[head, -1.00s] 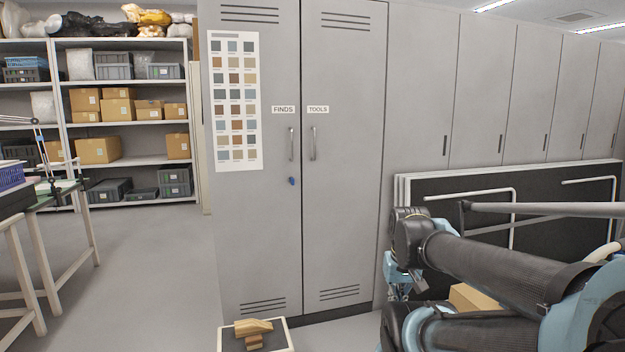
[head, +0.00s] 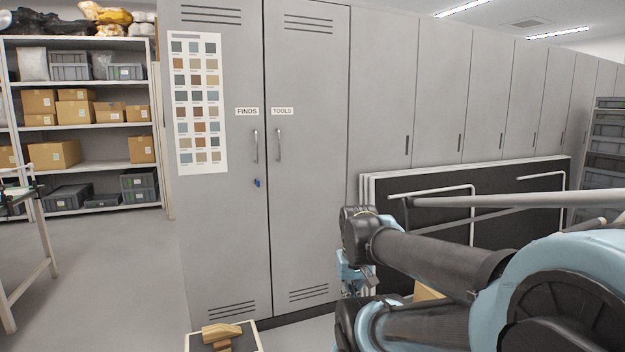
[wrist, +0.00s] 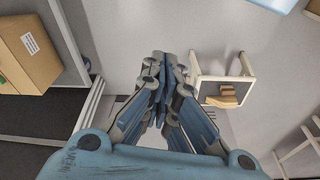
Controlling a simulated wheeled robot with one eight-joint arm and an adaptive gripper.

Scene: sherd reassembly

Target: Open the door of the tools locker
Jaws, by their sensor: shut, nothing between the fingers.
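The tools locker door (head: 308,190) is the right one of a pair of tall grey doors in the head view. It is shut and carries a "TOOLS" label (head: 283,111) with an upright handle (head: 278,145) below it, near its left edge. My gripper shows in the wrist view (wrist: 165,62), with its fingers together and nothing between them. In the head view my arm is folded at the lower right, and the gripper is mostly hidden behind it. My gripper is apart from the handle.
The finds door (head: 222,215) on the left has a key (head: 257,183) under its handle and a colour chart (head: 198,100). A low stand (head: 254,336) with wooden pieces sits before the lockers. Dark framed panels (head: 540,183) lean at right. Open floor (head: 105,265) lies left.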

